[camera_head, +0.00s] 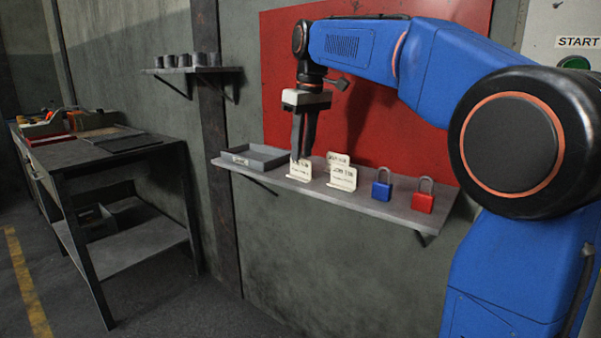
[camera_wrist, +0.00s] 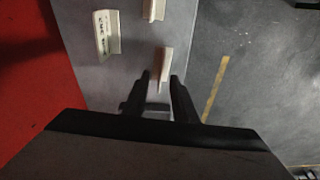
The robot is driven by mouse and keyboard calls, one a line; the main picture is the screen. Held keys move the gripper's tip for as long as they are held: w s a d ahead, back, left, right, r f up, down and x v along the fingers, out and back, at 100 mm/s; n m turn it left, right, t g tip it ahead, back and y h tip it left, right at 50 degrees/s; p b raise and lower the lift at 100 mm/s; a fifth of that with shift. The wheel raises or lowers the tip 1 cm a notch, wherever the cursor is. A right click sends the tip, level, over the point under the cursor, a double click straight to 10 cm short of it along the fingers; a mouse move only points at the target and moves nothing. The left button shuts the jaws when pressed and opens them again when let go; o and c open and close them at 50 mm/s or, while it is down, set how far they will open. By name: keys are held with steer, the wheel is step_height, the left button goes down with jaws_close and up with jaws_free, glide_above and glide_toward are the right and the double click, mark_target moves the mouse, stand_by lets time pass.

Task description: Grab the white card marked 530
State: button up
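Several small white folded cards stand on the grey wall shelf (camera_head: 262,173). One card (camera_head: 299,171) is at the front left, another (camera_head: 343,178) at the front right, and one (camera_head: 337,159) behind them. Their printed numbers are too small to read surely, so I cannot tell which is 530. My gripper (camera_head: 302,154) points down at the front-left card and partly covers it. In the wrist view my gripper (camera_wrist: 160,80) is open, with a card (camera_wrist: 165,62) at the gap between its fingertips. Two other cards (camera_wrist: 103,36) (camera_wrist: 153,10) stand clear of the fingers.
A grey tray (camera_head: 250,163) sits on the shelf's left end. A blue padlock (camera_head: 381,185) and a red padlock (camera_head: 424,196) stand right of the cards. A red panel (camera_head: 375,120) is behind the shelf. A workbench (camera_head: 105,150) stands at left.

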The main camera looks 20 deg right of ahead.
mark_target(301, 168)
steer(key=shift+w+a+f, duration=0.1)
steer(key=shift+f, duration=0.75)
steer(key=shift+w+a+f, duration=0.1)
steer(key=shift+f, duration=0.75)
jaws_close()
